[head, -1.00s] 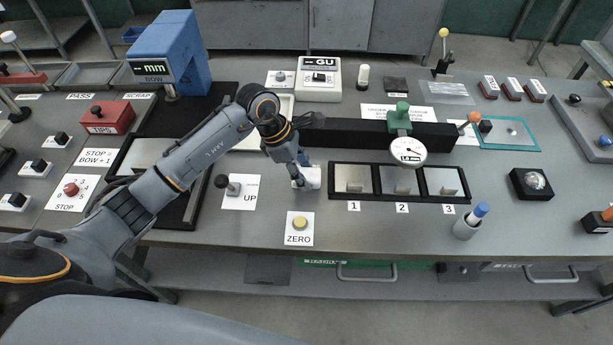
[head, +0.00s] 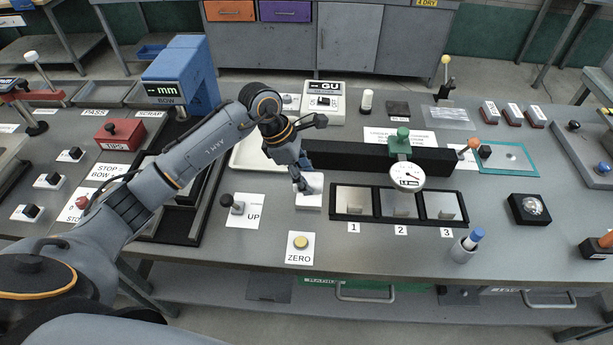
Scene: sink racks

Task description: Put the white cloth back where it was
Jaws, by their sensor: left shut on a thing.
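The white cloth (head: 314,193) is a small pale rectangle on or just above the grey bench, left of the three framed plates. My left gripper (head: 303,186) comes down over the cloth's left edge and is shut on it. The fingertips are partly hidden by the gripper's own body, and I cannot tell whether the cloth touches the bench. My right gripper is not in the head view.
The black frame with plates 1, 2 and 3 (head: 361,220) lies just right of the cloth. A dial gauge (head: 407,176) stands over it on a black bar (head: 345,158). The ZERO button (head: 300,242) and UP lever (head: 238,207) are nearer the front. A white tray (head: 243,156) lies behind my arm.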

